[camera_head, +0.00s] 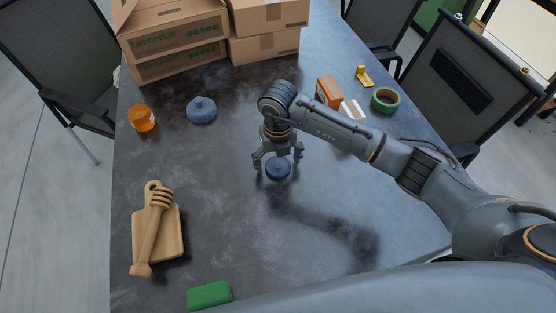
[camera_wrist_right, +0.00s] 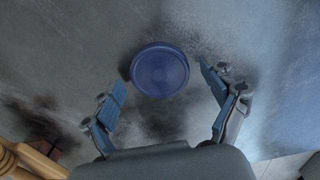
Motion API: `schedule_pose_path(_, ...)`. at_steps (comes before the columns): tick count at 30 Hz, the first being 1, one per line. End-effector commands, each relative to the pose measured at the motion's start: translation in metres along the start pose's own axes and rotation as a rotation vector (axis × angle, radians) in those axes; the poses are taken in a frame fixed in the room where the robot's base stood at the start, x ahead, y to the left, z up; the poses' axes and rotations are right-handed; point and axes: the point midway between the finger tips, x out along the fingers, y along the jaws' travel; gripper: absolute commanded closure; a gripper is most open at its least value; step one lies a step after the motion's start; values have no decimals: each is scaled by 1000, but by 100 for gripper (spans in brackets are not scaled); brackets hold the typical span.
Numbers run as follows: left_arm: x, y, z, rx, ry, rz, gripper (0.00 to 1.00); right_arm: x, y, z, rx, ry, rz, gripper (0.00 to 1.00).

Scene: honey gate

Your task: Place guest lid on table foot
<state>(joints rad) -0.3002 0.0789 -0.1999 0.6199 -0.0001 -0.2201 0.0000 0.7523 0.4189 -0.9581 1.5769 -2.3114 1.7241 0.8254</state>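A round dark blue lid (camera_head: 278,170) lies on the dark table (camera_head: 215,215) near its middle. My right gripper (camera_head: 277,160) is above it, pointing down, with its fingers spread. In the right wrist view the blue lid (camera_wrist_right: 160,72) lies ahead of and between the open fingers of my right gripper (camera_wrist_right: 165,92), with a gap on both sides, touching neither. A blue-grey round piece with a knob (camera_head: 201,110) sits further back to the left. I cannot tell which of the two is the guest lid. My left gripper is not in view.
An orange jar (camera_head: 141,118), a wooden board (camera_head: 171,238) with a honey dipper (camera_head: 153,229), and a green block (camera_head: 209,295) are on the left. Cardboard boxes (camera_head: 178,40) stand at the back. An orange box (camera_head: 328,92) and green tape (camera_head: 384,100) are at the right.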

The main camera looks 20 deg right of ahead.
Motion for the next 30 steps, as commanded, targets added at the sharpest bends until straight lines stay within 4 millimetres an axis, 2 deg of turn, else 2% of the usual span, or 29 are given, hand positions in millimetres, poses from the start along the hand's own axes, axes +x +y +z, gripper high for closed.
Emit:
schedule_pose_path(7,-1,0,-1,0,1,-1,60,-1,0,0,0,0,0,14)
schedule_pose_path(11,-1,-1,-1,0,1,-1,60,-9,0,1,0,-2,0,14)
schedule_pose_path(14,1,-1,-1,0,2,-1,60,-25,0,1,-1,-5,0,14)
schedule_pose_path(24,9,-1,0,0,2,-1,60,-96,0,1,-1,-5,0,14)
schedule_pose_path(30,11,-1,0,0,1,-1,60,-118,0,0,0,-1,0,14)
